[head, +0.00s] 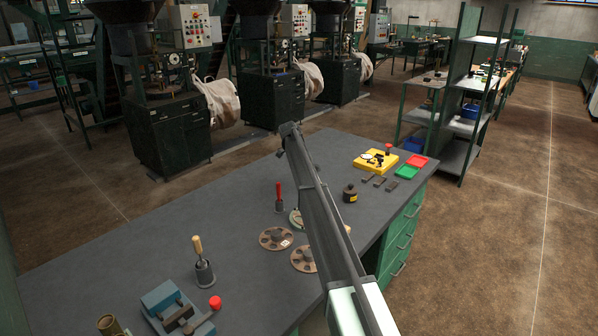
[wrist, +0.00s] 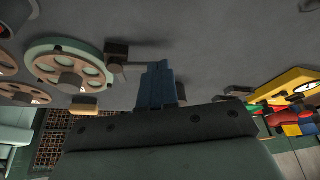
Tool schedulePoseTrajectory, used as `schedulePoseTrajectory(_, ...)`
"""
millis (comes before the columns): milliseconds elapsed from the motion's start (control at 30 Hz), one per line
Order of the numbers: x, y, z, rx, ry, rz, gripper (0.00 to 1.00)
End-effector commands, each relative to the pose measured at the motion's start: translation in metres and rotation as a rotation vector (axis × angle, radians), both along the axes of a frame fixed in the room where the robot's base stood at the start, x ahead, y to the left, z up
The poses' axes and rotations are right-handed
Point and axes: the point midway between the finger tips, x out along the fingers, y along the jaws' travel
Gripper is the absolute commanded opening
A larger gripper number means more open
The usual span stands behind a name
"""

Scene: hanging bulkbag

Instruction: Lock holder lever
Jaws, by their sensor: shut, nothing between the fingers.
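A blue-grey holder (head: 165,305) with a brown block in it stands at the lower left of the head view. Its lever (head: 205,318) ends in a red ball knob (head: 215,302), which sticks up at the holder's right side. The holder does not clearly show in the wrist view. My gripper (wrist: 160,68) shows in the wrist view as blue fingers close together, shut and empty, near the dark bench top.
A wooden-handled tool (head: 203,262) stands just behind the holder, and a red-handled tool (head: 279,197) farther back. Brown slotted discs (head: 276,239) lie between holder and arm. A green-rimmed disc (wrist: 68,62) is left of my fingers. A yellow tray (head: 375,161) sits far right.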

Motion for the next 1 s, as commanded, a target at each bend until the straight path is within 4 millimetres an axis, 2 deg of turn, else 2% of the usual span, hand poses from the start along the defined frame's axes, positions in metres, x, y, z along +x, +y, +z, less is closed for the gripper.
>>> schedulePoseTrajectory(200,-0.005,-0.012,0.0,0.0,0.0,0.0,0.0)
schedulePoseTrajectory(1000,-0.005,-0.016,0.0,0.0,0.0,0.0,0.0)
